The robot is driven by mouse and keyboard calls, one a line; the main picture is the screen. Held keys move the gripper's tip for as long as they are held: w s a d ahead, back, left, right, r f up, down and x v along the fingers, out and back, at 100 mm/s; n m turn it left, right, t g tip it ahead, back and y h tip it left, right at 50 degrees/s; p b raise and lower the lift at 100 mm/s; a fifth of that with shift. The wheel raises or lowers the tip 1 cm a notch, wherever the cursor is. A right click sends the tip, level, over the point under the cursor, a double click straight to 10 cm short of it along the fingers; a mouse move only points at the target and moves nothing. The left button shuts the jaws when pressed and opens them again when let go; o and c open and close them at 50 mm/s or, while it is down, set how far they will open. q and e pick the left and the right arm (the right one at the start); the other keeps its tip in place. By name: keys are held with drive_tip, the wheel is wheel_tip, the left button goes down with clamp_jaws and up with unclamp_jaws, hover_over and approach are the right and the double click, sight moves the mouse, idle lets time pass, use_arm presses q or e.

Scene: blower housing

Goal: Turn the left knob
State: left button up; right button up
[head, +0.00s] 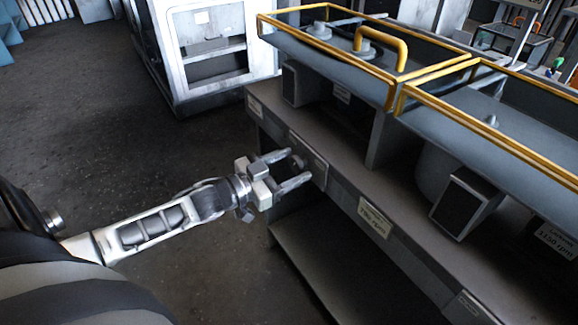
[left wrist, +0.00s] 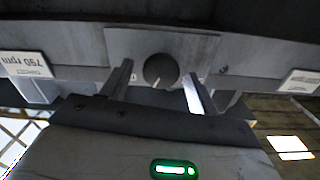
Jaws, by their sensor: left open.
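The left knob is a dark round knob (left wrist: 161,70) with a pale pointer mark, on a grey plate on the front face of the bench. My left gripper (head: 298,168) is open, reaching in from the left toward the plate. In the left wrist view its two fingers (left wrist: 157,72) stand on either side of the knob, with visible gaps. How deep the fingertips reach along the knob is hard to tell. My right gripper is out of view.
The grey bench (head: 345,188) runs toward the lower right, with a 790 rpm label (head: 375,217) beside the knob plate. Yellow-railed grey trays (head: 440,110) stand above it. A white cabinet (head: 215,50) stands behind. The dark floor (head: 110,130) at left is clear.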

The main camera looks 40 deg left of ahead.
use_arm(q)
drive_tip(key=c, duration=1)
drive_tip(key=shift+o, duration=0.2)
drive_tip(key=shift+m, duration=0.5)
drive_tip(key=m+p, duration=0.1)
drive_tip(key=m, duration=0.3)
drive_tip(key=shift+d+m, duration=0.1)
drive_tip(key=shift+m, duration=0.3)
drive_tip(key=m, duration=0.6)
drive_tip(key=shift+s+f, duration=0.1)
drive_tip(key=shift+f, duration=0.05)
drive_tip(key=o, duration=1)
drive_tip(key=shift+c, duration=0.2)
